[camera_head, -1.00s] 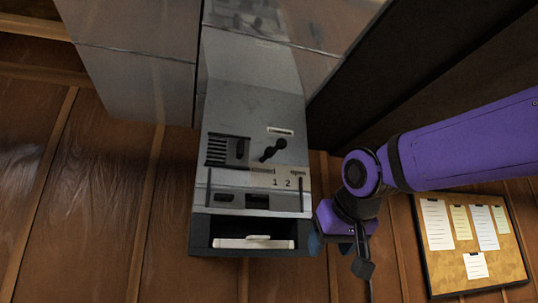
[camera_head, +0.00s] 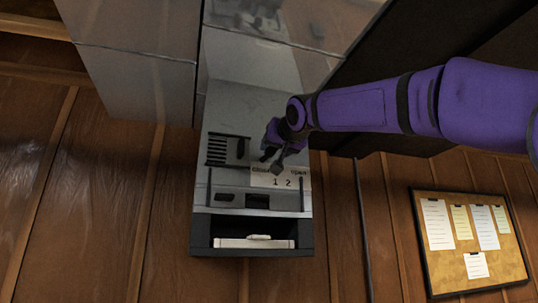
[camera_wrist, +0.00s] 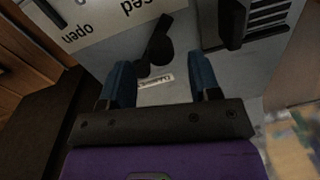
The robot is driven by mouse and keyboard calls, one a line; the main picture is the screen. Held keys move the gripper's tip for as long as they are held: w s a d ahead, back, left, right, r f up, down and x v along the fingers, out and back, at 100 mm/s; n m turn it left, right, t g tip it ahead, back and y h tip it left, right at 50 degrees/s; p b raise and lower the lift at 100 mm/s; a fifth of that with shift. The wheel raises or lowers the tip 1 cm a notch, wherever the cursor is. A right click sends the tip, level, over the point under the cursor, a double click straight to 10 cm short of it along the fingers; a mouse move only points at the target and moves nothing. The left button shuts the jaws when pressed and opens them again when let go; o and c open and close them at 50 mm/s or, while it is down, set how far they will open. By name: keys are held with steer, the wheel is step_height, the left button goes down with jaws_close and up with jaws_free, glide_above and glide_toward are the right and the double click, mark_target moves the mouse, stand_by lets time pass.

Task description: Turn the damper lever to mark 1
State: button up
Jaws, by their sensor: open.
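The damper lever is a short black handle on the front of a grey metal unit (camera_head: 245,110). In the wrist view the lever (camera_wrist: 159,48) shows just beyond the gap between my two blue fingertips, with its narrow end away from the gripper. A pale plate (camera_head: 265,181) below it carries the marks 1 (camera_head: 276,183) and 2 (camera_head: 288,183), with closed and open wording. My gripper (camera_head: 272,159) is open in front of the lever and mostly hides it in the head view. I cannot tell whether a finger touches it.
A slotted vent (camera_head: 217,150) sits left of the lever; its raised housing also shows in the wrist view (camera_wrist: 237,20). A cork board (camera_head: 457,251) hangs at right on the wooden wall.

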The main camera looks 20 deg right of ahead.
mark_target(272, 150)
steer(key=shift+w+a, duration=0.1)
steer(key=shift+w, duration=2.7)
steer(key=c, duration=1)
